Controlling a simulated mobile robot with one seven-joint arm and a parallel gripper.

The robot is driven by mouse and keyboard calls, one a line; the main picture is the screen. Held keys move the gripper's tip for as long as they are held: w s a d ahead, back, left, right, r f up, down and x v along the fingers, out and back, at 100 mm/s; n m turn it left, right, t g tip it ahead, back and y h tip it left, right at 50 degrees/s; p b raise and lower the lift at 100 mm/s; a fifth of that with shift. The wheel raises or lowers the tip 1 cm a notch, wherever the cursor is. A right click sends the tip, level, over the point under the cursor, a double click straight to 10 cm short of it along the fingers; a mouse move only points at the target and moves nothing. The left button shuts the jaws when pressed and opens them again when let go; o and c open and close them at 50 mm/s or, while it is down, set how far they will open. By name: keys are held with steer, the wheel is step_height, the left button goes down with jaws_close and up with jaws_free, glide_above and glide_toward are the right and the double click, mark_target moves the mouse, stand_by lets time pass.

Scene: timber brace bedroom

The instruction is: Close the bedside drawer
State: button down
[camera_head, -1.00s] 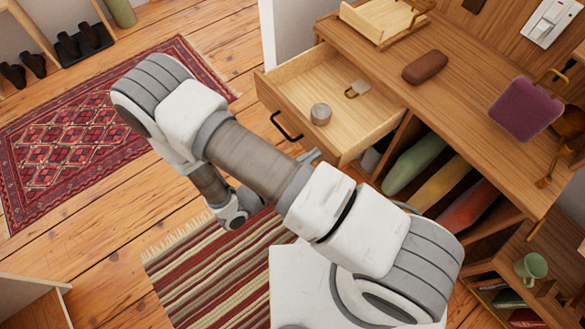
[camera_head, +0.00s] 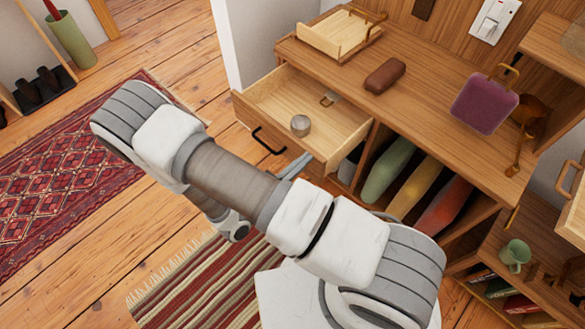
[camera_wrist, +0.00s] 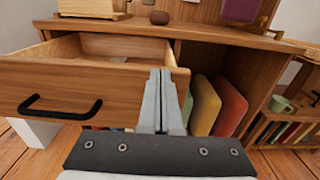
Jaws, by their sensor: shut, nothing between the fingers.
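The bedside drawer (camera_head: 262,115) is pulled out of the wooden cabinet at its left end. It holds a small round tin (camera_head: 300,125) and a small metal-and-tan item (camera_head: 329,98). In the wrist view the drawer front (camera_wrist: 60,92) fills the left side, with its black handle (camera_wrist: 60,108). My gripper (camera_wrist: 161,75) is shut and empty, its fingertips at the right end of the drawer front. I cannot tell whether they touch it. In the head view the gripper (camera_head: 295,166) shows just beside the drawer's near corner, partly hidden by my arm.
The cabinet top (camera_head: 420,100) carries a wooden tray (camera_head: 335,35), a brown case (camera_head: 385,75) and a purple cushion-like item (camera_head: 483,103). A striped rug (camera_head: 200,285) and patterned rug (camera_head: 60,180) lie on the floor.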

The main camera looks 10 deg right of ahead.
steer(key=p+x, duration=0.1)
steer(key=x, duration=1.6)
steer(key=shift+w+d+p, duration=0.25)
steer(key=shift+d+p, duration=0.05)
steer(key=shift+d, duration=0.05)
steer(key=shift+a, duration=0.1)
